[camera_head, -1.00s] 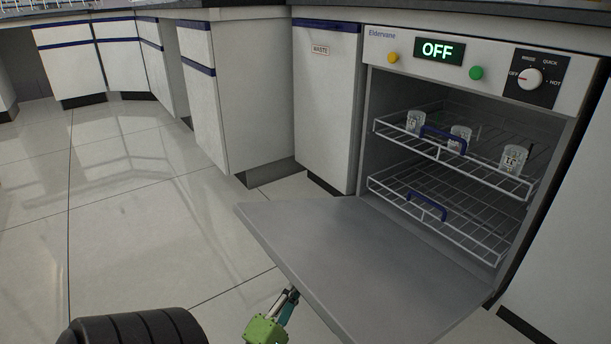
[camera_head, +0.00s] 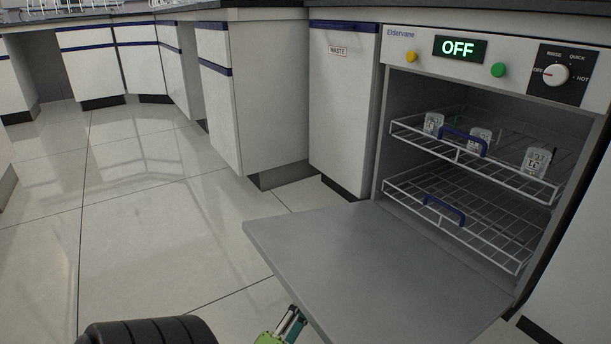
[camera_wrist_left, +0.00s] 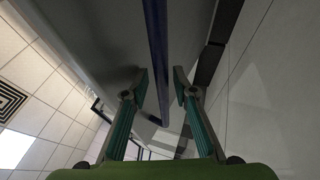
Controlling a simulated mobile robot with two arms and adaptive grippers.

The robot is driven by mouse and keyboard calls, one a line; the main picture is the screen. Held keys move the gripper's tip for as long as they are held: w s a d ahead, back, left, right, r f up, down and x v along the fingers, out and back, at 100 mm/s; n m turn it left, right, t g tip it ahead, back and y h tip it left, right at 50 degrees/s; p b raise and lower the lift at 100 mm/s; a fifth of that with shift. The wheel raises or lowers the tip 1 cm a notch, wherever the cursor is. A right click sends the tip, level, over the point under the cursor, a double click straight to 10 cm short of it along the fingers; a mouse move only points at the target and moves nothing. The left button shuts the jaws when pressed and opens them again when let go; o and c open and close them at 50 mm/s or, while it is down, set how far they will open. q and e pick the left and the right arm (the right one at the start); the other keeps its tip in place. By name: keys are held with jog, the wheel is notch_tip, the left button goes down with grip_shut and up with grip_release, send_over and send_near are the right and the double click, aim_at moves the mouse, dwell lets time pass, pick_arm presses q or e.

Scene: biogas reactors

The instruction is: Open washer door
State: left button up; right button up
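The washer (camera_head: 495,85) stands at the right in the head view, with its grey door (camera_head: 370,275) folded down, roughly level, and its inside exposed. My left gripper (camera_head: 297,316), green with teal fingers, is at the door's lower left edge in the head view. Its fingertips are hidden there by the door. In the left wrist view its two fingers (camera_wrist_left: 160,85) stand apart, one on each side of a long blue bar (camera_wrist_left: 157,50) beside a grey panel (camera_wrist_left: 100,35). I cannot tell whether they touch the bar. My right gripper is not in view.
Two wire racks, upper (camera_head: 480,165) and lower (camera_head: 460,225), sit inside the washer; the upper holds glassware (camera_head: 480,141). The display (camera_head: 459,48) reads OFF. A WASTE cabinet (camera_head: 340,110) stands left of the washer. The tiled floor (camera_head: 150,220) at left is clear.

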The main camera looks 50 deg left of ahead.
pick_arm(q)
jog(key=shift+r, duration=0.1)
jog(key=v, duration=1.2)
dwell(0.4)
